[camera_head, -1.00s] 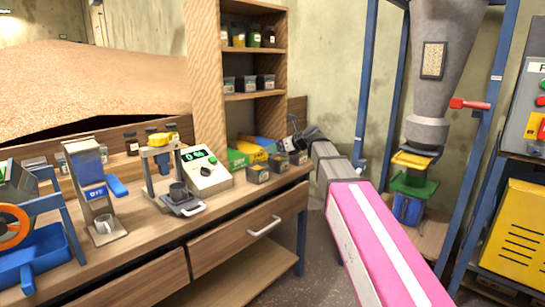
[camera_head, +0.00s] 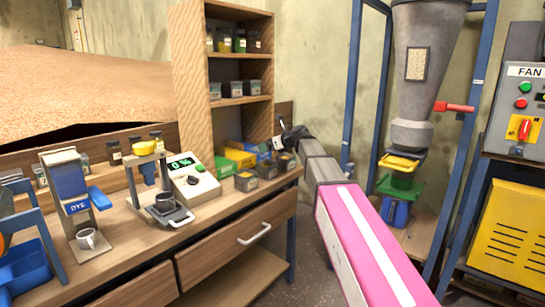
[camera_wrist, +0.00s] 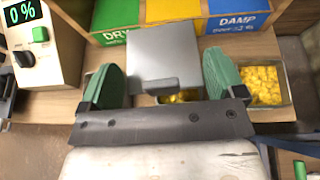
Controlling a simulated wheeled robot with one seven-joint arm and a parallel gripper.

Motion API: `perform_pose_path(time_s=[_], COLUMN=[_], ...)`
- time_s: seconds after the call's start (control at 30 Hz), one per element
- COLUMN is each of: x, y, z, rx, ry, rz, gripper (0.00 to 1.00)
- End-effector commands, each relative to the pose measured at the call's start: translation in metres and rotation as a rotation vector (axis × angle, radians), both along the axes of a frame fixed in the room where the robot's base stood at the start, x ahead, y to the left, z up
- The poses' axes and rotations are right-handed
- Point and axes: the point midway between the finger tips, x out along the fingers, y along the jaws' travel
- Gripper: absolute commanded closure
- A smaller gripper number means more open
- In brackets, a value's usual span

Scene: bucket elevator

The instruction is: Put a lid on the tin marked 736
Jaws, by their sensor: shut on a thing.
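A flat grey square lid (camera_wrist: 160,62) with a small raised tab sits between the green fingers of my gripper (camera_wrist: 163,82) in the wrist view. The fingers are spaced about as wide as the lid. Below it a tin of yellow grain (camera_wrist: 182,96) is partly covered; I cannot tell whether the lid touches it. A second open tin with yellow contents (camera_wrist: 262,85) stands to the right. In the head view my gripper (camera_head: 290,137) is above the back of the bench, near several small dark tins (camera_head: 246,182). No number is legible, so I cannot tell which is 736.
Green, yellow and blue bins, two labelled DRY (camera_wrist: 120,25) and DAMP (camera_wrist: 238,17), stand just behind the tins. A meter reading 0 % (camera_head: 190,178) is left of them. Shelves (camera_head: 240,95) with jars and more tins rise behind. The bench's front edge is close to the tins.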

Motion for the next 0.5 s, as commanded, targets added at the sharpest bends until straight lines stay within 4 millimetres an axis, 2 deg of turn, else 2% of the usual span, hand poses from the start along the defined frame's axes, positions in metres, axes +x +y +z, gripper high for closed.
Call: perform_pose_path(time_s=[0.1,0.27,0.5], x=[0.005,0.006,0.006], y=[-0.011,-0.014,-0.014], z=[-0.007,-0.012,-0.041], rx=[0.001,0.000,0.000], ry=[0.001,0.000,0.001], rz=[0.000,0.001,0.002], gripper=[0.35,0.35,0.35])
